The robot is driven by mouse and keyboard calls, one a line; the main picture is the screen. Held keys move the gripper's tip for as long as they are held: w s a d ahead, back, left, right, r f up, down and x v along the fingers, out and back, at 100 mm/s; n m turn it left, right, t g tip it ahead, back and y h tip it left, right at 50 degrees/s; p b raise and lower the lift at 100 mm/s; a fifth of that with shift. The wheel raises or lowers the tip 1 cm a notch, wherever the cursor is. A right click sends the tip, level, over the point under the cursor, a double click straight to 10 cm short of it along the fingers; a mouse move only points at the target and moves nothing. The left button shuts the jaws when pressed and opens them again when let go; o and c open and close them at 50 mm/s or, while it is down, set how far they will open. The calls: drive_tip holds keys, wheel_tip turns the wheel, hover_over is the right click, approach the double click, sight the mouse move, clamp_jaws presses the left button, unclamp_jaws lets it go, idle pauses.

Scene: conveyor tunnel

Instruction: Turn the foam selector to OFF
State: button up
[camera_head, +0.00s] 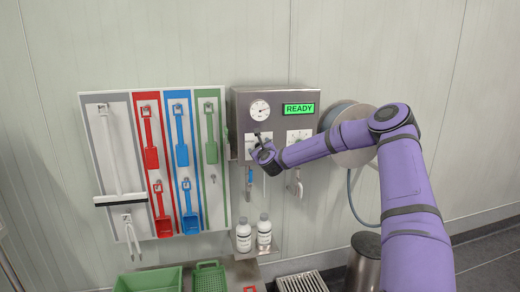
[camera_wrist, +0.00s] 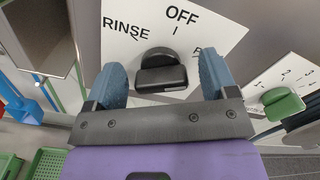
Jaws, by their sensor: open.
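The foam selector is a black knob (camera_wrist: 160,75) on a white plate (camera_wrist: 215,32) in the wrist view. The plate reads RINSE at upper left and OFF at top, with a third label at right mostly hidden behind a finger. I cannot tell for sure which mark the knob points at. My gripper (camera_wrist: 162,82) is open, with one blue-grey finger on each side of the knob; contact is not clear. In the head view my gripper (camera_head: 264,156) is at the steel control box (camera_head: 280,123) and covers most of the selector.
A green knob (camera_wrist: 283,103) with numbered marks sits to the right of the selector. The box carries a gauge (camera_head: 260,110) and a green READY display (camera_head: 299,109). A hose reel (camera_head: 345,157) is at right, a tool board (camera_head: 120,150) at left, bottles (camera_head: 264,230) below.

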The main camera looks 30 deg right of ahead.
drive_tip(key=c, duration=0.9)
drive_tip(key=shift+c, duration=0.2)
drive_tip(key=n, duration=0.5)
drive_tip(key=shift+w+a+f+n, duration=0.1)
drive_tip(key=shift+a+n, duration=0.1)
drive_tip(key=shift+n, duration=0.2)
drive_tip(key=n, duration=0.5)
drive_tip(key=shift+f+n, duration=0.2)
drive_tip(key=shift+n, duration=0.2)
drive_tip(key=o, duration=0.9)
